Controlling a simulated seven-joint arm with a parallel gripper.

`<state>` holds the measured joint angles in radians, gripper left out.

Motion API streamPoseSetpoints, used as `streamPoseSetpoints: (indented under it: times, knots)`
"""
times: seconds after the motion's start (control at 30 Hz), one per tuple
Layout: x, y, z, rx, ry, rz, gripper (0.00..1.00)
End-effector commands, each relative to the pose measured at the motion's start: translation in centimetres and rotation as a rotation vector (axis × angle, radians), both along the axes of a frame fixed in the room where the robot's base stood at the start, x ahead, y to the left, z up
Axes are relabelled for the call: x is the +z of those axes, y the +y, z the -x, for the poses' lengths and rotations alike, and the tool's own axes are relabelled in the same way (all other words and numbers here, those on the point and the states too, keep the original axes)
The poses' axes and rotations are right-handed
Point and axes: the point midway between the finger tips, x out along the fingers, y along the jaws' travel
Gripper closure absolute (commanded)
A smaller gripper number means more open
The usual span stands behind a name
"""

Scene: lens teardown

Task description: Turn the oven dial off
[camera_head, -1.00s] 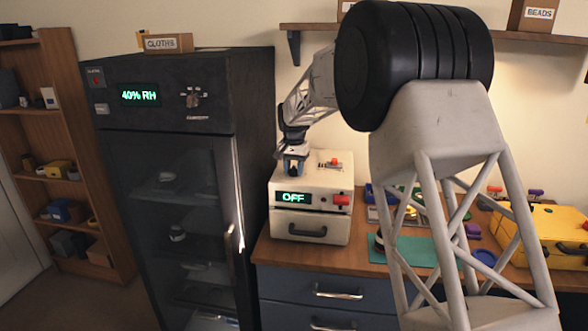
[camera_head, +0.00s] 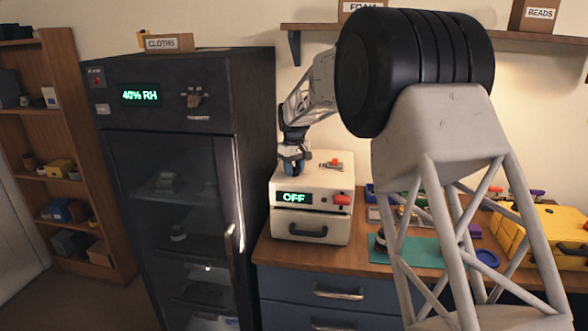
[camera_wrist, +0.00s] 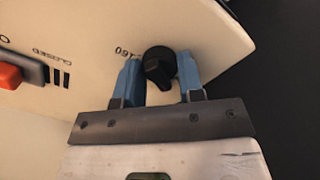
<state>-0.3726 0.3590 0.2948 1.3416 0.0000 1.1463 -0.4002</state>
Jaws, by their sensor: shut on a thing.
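The oven is a cream-white box (camera_head: 340,222) on the counter, with a green "OFF" on its display (camera_head: 294,197) and a red block at its front right. Its dial (camera_wrist: 159,66) is a round black knob on the top face, beside a printed "160" in the wrist view. My gripper (camera_wrist: 158,60) has its two blue fingers on either side of the dial, shut on it. In the head view my gripper (camera_head: 292,168) is over the oven's top left front, and the dial is hidden there behind the fingers.
A red slider (camera_wrist: 10,76) next to "CLOSED" is on the oven's top. A tall dark cabinet (camera_head: 185,150) reading "40% RH" stands close on the left. To the right are a green mat (camera_head: 420,250) and a yellow case (camera_head: 550,232).

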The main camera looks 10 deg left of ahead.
Motion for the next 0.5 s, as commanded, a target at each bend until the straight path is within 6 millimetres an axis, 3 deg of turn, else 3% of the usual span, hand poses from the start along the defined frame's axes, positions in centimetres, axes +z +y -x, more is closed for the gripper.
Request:
streamPoseSetpoints:
  times: [0.5]
  knots:
    - [0.01, 0.02, 0.02, 0.160, 0.000, 0.000, 0.88]
